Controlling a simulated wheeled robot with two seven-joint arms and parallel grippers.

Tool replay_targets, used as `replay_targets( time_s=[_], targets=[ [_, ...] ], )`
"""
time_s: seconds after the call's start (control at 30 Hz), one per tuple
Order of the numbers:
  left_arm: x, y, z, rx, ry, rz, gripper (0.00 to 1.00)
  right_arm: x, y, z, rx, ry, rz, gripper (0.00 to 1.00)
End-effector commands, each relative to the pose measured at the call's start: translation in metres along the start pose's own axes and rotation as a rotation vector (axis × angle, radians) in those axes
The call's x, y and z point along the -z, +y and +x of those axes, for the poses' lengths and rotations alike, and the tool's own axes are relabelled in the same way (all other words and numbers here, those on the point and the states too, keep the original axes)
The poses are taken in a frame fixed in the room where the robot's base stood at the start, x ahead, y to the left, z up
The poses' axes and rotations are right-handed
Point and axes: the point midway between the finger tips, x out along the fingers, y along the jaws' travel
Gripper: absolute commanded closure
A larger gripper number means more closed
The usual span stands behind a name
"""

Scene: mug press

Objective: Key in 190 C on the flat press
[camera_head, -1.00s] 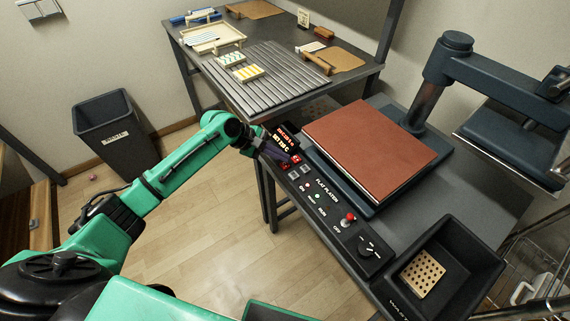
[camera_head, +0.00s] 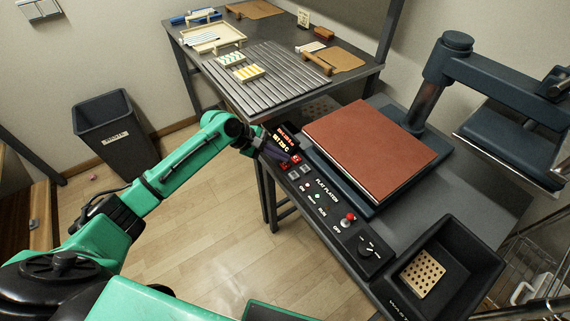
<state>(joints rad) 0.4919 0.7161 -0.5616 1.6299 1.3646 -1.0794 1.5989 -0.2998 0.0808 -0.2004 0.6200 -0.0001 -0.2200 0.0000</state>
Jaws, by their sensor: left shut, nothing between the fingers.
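The flat press has a brown-red flat pad (camera_head: 375,148) on its dark base and a swung-aside upper platen (camera_head: 512,138) at the right. Its control panel (camera_head: 322,210) runs along the front left edge, labelled "FLAT PLATEN". A small display (camera_head: 284,138) with glowing text stands at the panel's far end; its lower line seems to read "SET" with a number I cannot read surely. Red keys (camera_head: 296,160) and grey keys (camera_head: 300,171) sit below it. My left gripper (camera_head: 284,158) is shut and empty, at the keys; whether it touches one is unclear. My right gripper is out of view.
A red knob (camera_head: 348,218) and a dial (camera_head: 367,247) are farther along the panel. A black bin (camera_head: 455,255) with a perforated block stands at the lower right. A slatted table (camera_head: 265,85) with trays lies behind. A waste bin (camera_head: 115,133) stands on the floor.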

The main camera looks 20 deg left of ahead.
Motion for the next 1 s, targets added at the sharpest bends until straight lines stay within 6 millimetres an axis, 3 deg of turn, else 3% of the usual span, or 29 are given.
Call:
replay_targets(
  time_s=[1.0],
  targets=[
    [0.0067, -0.0068, 0.0094, 0.000, 0.000, -0.001, 1.00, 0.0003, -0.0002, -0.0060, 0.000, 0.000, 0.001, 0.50]
  ],
)
